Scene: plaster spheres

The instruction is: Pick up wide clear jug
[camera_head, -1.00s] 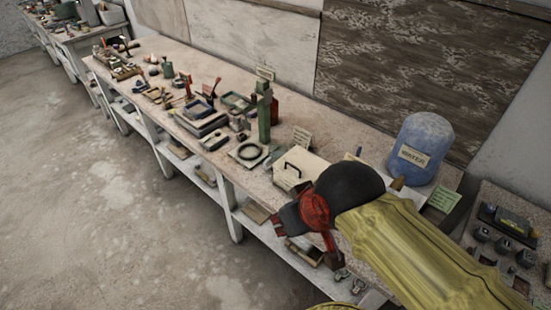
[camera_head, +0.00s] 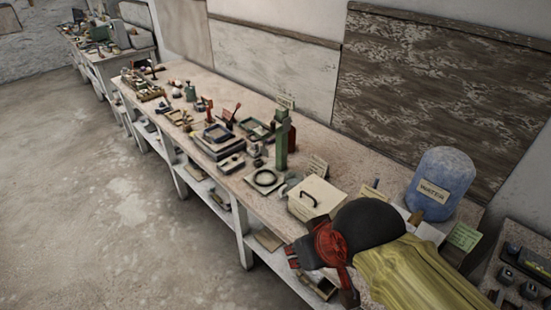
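A wide blue jug-like container (camera_head: 443,178) with a "WATER" label stands upright at the right end of the long bench, near the wall. It is the only large jug I can make out, and I cannot tell whether it is clear. My gripper (camera_head: 320,274) is at the bench's front edge, left of and nearer than the container, well apart from it. Its red and dark fingers are spread, with nothing seen between them. My yellow-sleeved arm comes in from the lower right and hides part of the bench in front of the container.
A cream box with a dark handle (camera_head: 316,199) sits just behind my gripper. A side table (camera_head: 525,275) with small items is at right. The floor (camera_head: 90,210) at left is clear.

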